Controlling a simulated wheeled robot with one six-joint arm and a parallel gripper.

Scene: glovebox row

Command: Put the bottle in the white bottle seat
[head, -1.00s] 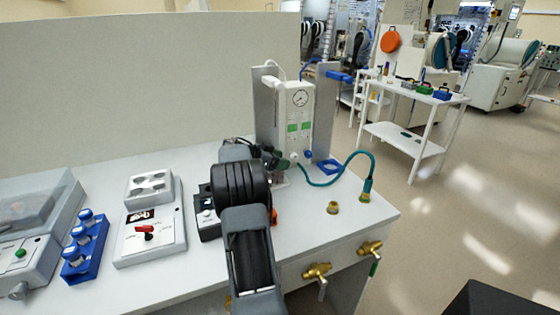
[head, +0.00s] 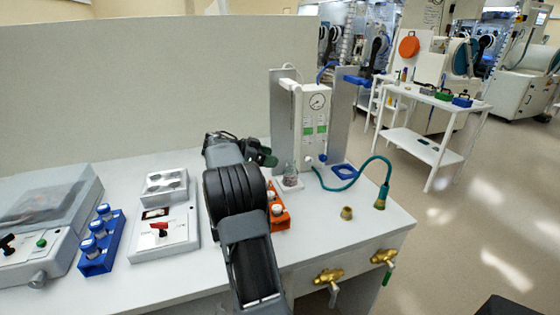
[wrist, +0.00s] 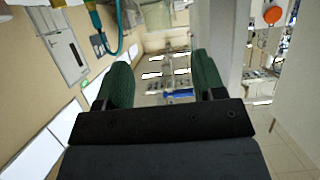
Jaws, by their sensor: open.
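A small clear bottle (head: 289,168) with faintly reddish contents stands upright at the foot of the gauge panel. It appears to rest on the white bottle seat (head: 292,185), a small pale block; I cannot tell how deep it sits. My gripper (head: 264,153) is left of the bottle and apart from it, above the bench. In the wrist view its two green-padded fingers (wrist: 164,82) are spread wide with nothing between them. The bottle is not seen in the wrist view.
The gauge panel (head: 315,115) stands behind the bottle. An orange rack (head: 281,221) is partly hidden by my arm. A teal hose (head: 345,186) and a brass fitting (head: 347,213) are at the right. A blue vial rack (head: 101,259) and a grey switch box (head: 165,235) are at the left.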

